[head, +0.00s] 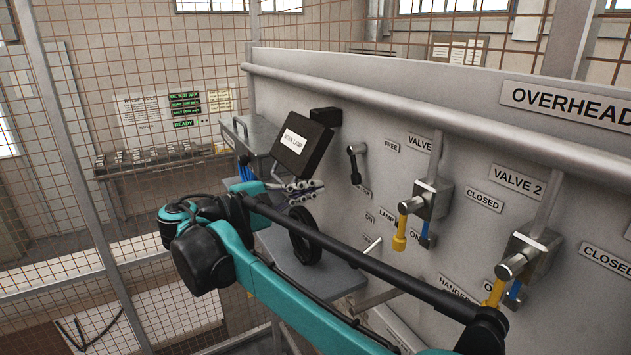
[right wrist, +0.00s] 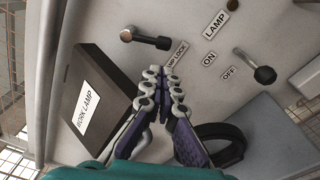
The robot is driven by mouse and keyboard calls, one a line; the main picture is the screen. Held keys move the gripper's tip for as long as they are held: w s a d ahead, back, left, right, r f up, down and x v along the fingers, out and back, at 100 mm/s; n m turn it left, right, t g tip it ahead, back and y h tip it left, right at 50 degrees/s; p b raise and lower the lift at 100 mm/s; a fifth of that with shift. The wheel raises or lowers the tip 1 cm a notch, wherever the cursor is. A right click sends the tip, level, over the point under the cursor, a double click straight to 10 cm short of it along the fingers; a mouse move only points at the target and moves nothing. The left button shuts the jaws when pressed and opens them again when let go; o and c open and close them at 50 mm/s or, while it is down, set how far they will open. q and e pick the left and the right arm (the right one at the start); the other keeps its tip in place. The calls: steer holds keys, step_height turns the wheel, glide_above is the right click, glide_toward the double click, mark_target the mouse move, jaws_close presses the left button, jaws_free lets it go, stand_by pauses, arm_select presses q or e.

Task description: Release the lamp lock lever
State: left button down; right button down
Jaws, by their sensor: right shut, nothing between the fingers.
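The lamp lock lever (head: 355,163) is on the grey panel, right of the lamp, with its black handle hanging down in the head view. In the right wrist view the lever (right wrist: 146,38) shows at the top, its handle pointing right toward a partly covered lock label (right wrist: 177,53). My right gripper (head: 304,188) is shut and empty, in front of the panel and below the lamp; in the right wrist view its fingertips (right wrist: 163,82) are below the lever, apart from it in the picture. My left gripper is not in view.
The boxy black work lamp (head: 302,145) juts from the panel close to my right gripper. A second black-knobbed lever (right wrist: 256,69) stands by ON and OFF labels. A black ring (head: 304,237) is below the gripper. Valve 1 (head: 430,200) and valve 2 (head: 530,255) project farther right.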

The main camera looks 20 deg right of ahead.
mark_target(354, 168)
steer(key=w+d+p, duration=0.1)
steer(key=d, duration=0.7)
steer(key=shift+w+f, duration=0.25)
steer(key=shift+w, duration=0.05)
